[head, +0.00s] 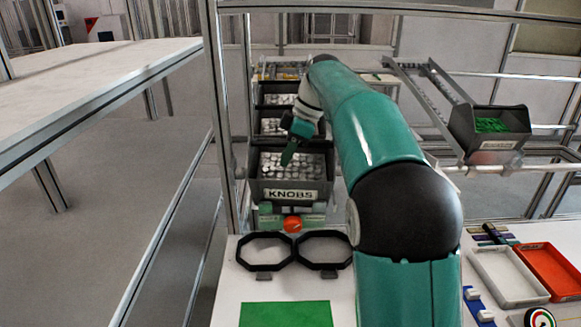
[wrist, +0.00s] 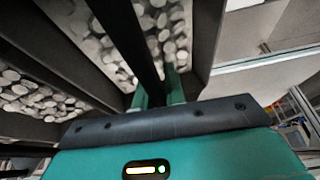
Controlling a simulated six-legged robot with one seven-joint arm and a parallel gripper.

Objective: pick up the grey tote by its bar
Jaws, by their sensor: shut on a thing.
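The grey tote (head: 325,188) is a dark open bin labelled KNOBS, full of pale round knobs, at the front of a row beyond the white worktop. My gripper (head: 288,158) reaches down over its middle in the head view. In the wrist view the tote's dark bar (wrist: 128,35) runs across above the knobs and down between my two green fingers (wrist: 158,92). The fingers are shut on the bar. The far end of the bar and the tote's underside are hidden.
More dark bins (head: 272,126) stand close behind the tote. A metal post (head: 222,120) rises just left of it. In front are an orange knob (head: 292,224) and two black octagonal rings (head: 265,266). A bin of green parts (head: 462,133) sits at right.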

